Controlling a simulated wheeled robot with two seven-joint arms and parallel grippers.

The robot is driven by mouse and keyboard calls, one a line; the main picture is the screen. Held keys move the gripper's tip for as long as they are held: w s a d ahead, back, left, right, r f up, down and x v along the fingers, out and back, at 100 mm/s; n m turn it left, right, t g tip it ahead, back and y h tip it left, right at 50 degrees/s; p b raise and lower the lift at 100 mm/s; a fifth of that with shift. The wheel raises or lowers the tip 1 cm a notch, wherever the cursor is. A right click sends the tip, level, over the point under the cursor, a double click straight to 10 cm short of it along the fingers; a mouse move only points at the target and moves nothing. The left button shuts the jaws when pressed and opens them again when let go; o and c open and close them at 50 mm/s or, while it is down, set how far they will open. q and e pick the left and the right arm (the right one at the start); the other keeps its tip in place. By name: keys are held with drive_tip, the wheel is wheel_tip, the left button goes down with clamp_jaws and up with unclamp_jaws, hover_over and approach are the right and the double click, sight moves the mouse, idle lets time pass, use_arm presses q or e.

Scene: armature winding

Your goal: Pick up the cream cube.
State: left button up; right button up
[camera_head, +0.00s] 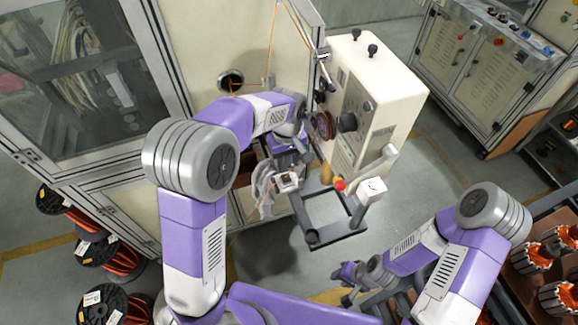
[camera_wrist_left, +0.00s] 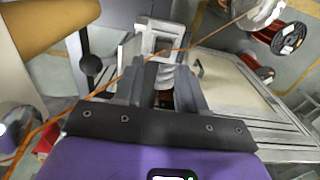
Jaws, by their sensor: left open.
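A small pale cream block (camera_head: 287,182) with a dark opening is at the front of my left gripper (camera_head: 288,160), beside the winding machine. In the left wrist view, the pale block (camera_wrist_left: 153,27) stands just beyond and between the fingertips of my left gripper (camera_wrist_left: 160,72). The fingers are apart, and I cannot tell whether they touch the block. A wire crosses in front of the block there. My right gripper (camera_head: 358,277) is low at the front, away from the block; its jaws are too small to read.
A cream winding machine (camera_head: 362,105) stands behind, with a dark grey frame (camera_head: 325,236), a red button (camera_head: 340,185) and a white box (camera_head: 371,190) nearby. Wire spools (camera_head: 105,255) stand on the floor at left. Armatures (camera_head: 555,262) sit on a rack at right.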

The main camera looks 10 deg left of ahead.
sight(286, 177)
use_arm(q)
wheel_tip(286, 177, down, 7)
drive_tip(key=shift+s+a, duration=0.15)
clamp_jaws()
